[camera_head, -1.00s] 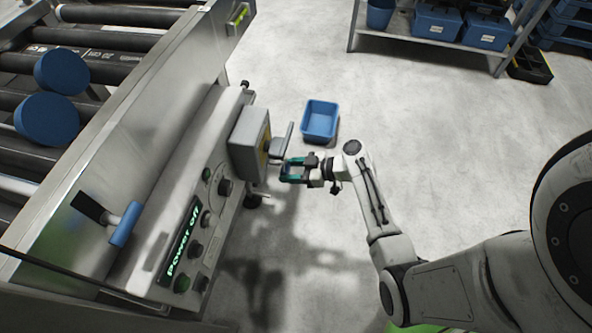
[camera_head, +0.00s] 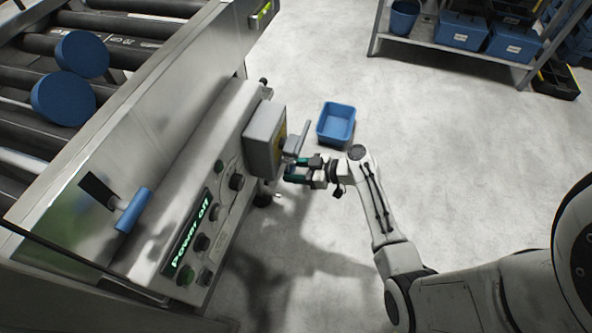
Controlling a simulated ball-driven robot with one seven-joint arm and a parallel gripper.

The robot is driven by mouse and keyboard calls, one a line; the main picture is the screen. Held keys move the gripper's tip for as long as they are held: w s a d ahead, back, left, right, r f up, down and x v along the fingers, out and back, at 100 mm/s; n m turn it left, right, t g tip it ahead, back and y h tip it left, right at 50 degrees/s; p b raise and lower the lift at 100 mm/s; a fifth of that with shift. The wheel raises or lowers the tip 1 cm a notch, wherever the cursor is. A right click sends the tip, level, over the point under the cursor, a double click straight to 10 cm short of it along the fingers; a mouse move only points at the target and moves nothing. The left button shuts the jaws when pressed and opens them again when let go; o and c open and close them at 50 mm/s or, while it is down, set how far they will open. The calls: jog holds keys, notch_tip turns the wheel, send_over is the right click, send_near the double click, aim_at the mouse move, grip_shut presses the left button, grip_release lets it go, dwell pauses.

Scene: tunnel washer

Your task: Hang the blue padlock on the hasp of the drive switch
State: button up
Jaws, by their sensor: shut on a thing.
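The drive switch is a grey box (camera_head: 263,141) on the side of the machine, with a grey lever (camera_head: 301,138) sticking out to its right. My gripper (camera_head: 294,168), with dark teal fingers, is just right of the box's lower part, close below the lever. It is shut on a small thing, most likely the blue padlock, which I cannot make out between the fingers. No padlock shows elsewhere. The hasp is too small to make out, and I cannot tell whether the gripper or its load touches the switch.
A control panel (camera_head: 205,232) with knobs reads "Power off". A blue-handled lever (camera_head: 133,210) sits on the machine's side. A blue bin (camera_head: 337,124) stands on the floor beyond my gripper. A shelf (camera_head: 450,48) with blue containers stands at the back.

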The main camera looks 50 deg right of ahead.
dwell(0.4)
jog(key=o, duration=1.2)
jog(key=shift+c, duration=0.2)
jog(key=v, duration=1)
jog(key=shift+s+r+p, duration=0.2)
jog(key=shift+s+p, duration=0.15)
jog(key=shift+p, duration=0.05)
jog(key=shift+d, duration=0.15)
jog(key=s+a+r+g+p, duration=0.2)
jog(key=a+g+p, duration=0.15)
jog(key=a, duration=0.25)
jog(key=s+a+r+g+p, duration=0.2)
jog(key=a+g+p, duration=0.15)
jog(key=a, duration=0.25)
jog(key=s+a+r+m+g+h+p, duration=0.4)
jog(key=s+r, duration=0.4)
jog(key=r, duration=0.3)
jog(key=shift+r+g+h+p, duration=0.25)
jog(key=shift+g+h+p, duration=0.1)
jog(key=shift+g+h, duration=0.05)
